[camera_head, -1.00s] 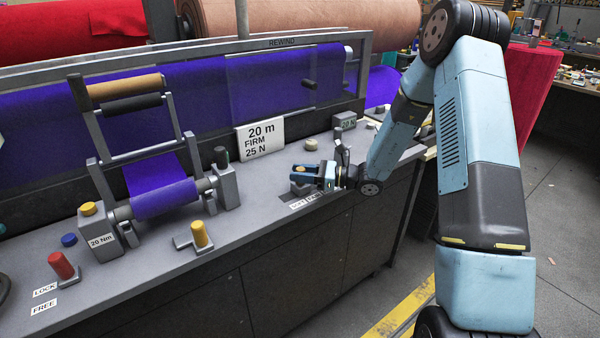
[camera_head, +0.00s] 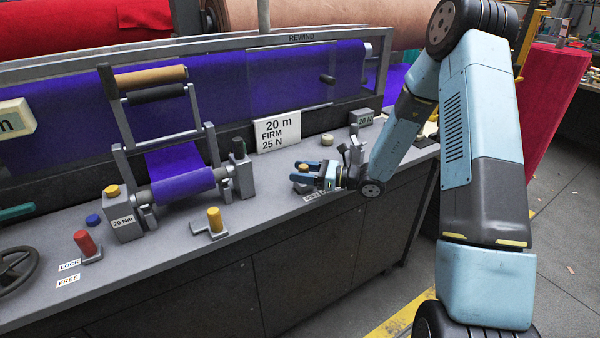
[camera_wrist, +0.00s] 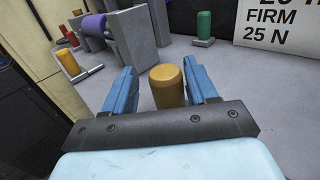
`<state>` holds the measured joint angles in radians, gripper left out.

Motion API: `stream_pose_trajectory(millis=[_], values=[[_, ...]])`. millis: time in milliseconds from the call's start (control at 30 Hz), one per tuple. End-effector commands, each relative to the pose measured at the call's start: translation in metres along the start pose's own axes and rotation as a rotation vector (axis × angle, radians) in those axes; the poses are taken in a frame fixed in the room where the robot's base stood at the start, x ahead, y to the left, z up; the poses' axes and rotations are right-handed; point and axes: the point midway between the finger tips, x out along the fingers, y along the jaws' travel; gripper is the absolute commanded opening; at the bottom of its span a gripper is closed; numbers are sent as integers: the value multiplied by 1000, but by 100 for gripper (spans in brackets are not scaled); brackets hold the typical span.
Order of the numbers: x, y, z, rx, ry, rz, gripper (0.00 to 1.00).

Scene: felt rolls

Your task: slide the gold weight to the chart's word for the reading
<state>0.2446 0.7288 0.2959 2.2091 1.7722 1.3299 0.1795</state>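The gold weight (camera_wrist: 168,87) is an upright rounded cylinder between the two blue fingers of my gripper (camera_wrist: 160,78) in the wrist view. The fingers are apart; a gap shows on its left, and its right side is close to the right finger, contact unclear.
A yellow-topped handle (camera_head: 215,220), a red knob (camera_head: 86,243) by LOCK and FREE labels, and a roller stand (camera_head: 180,182) with purple felt are to the left.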

Motion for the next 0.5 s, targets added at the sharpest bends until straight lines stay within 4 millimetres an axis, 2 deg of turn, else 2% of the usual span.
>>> stream_pose_trajectory(millis=[267, 367, 500], values=[[-7, -2, 0, -2, 0, -5, 57], [-19, -2, 0, -1, 1, -6, 57], [-44, -2, 0, -1, 0, -7, 57]])
